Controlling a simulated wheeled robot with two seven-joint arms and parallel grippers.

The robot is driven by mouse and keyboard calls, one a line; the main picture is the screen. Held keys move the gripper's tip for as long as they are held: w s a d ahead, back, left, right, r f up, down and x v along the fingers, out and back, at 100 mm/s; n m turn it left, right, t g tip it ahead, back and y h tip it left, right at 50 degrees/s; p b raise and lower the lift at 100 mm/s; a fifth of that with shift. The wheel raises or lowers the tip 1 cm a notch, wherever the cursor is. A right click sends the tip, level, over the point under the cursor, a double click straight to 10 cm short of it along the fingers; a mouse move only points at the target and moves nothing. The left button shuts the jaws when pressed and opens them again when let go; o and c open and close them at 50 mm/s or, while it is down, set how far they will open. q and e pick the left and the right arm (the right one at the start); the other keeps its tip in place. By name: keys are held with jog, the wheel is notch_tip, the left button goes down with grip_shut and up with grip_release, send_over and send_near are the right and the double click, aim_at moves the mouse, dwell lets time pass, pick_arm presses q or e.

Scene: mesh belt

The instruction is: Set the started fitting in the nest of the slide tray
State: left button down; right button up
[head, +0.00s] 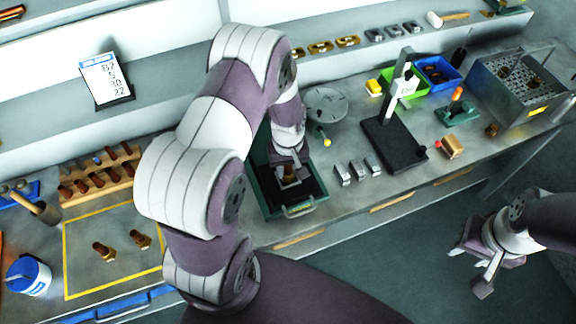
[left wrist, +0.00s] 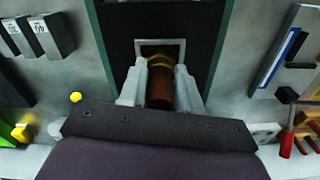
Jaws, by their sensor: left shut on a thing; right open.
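The slide tray (head: 312,190) is a dark tray with a green rim and a metal handle, at the middle of the bench. My left gripper (head: 289,176) is over it, pointing down. In the left wrist view, the left gripper (left wrist: 161,82) is shut on the started fitting (left wrist: 160,90), a brown cylinder with a brass collar. The nest (left wrist: 181,44) is a pale square frame on the tray's dark floor. The fitting's brass end overlaps the nest's opening; I cannot tell whether it is seated. My right gripper (head: 478,268) is open and empty, off the bench at the right.
Two brass-and-brown fittings (head: 103,251) stand in a yellow-outlined area on the left, below a wooden rack (head: 98,172). Several grey blocks (head: 358,170) and a black stand (head: 394,145) are right of the tray. A round grey disc (head: 326,104) lies behind it.

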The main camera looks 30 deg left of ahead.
pick_arm(q)
jog(key=shift+f, duration=0.15)
jog(key=c, duration=0.8)
grip_release()
jog(key=shift+s, duration=0.1)
